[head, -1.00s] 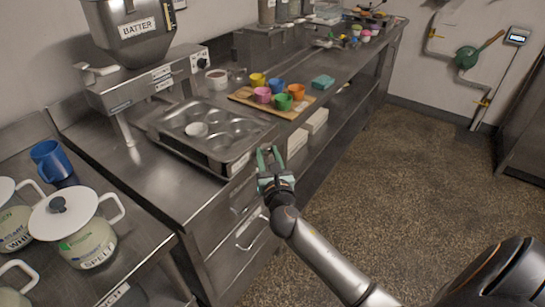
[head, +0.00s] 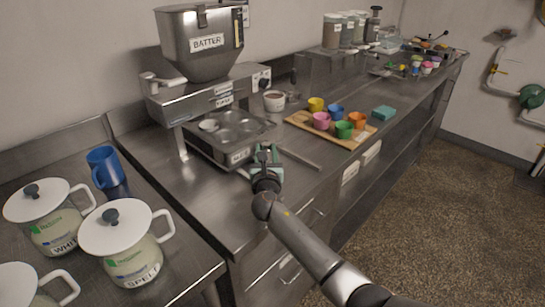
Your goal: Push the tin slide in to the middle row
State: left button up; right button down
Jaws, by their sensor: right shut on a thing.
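The tin slide (head: 222,156) sits on the steel counter below the batter machine (head: 205,85). It carries a dark muffin tin (head: 236,118) with several round wells. One well at the left holds a pale thing (head: 208,125). The back of the tin is partly under the machine. My right gripper (head: 264,152) is at the slide's near right corner and is shut on the slide; its fingers hide the exact grip. My left gripper is not in view.
A steel rail (head: 300,159) lies bare to the right of my gripper. Lidded pots (head: 122,240) and a blue mug (head: 103,167) stand at the left.

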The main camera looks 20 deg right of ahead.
jog(key=shift+w+a, duration=0.25)
jog(key=shift+w, duration=0.25)
jog(key=c, duration=0.8)
grip_release()
jog(key=shift+o, duration=0.2)
jog(key=shift+s, duration=0.1)
jog(key=p+v, duration=0.1)
jog(key=v, duration=1.1)
jog(key=shift+s+a, duration=0.15)
jog(key=shift+f, duration=0.15)
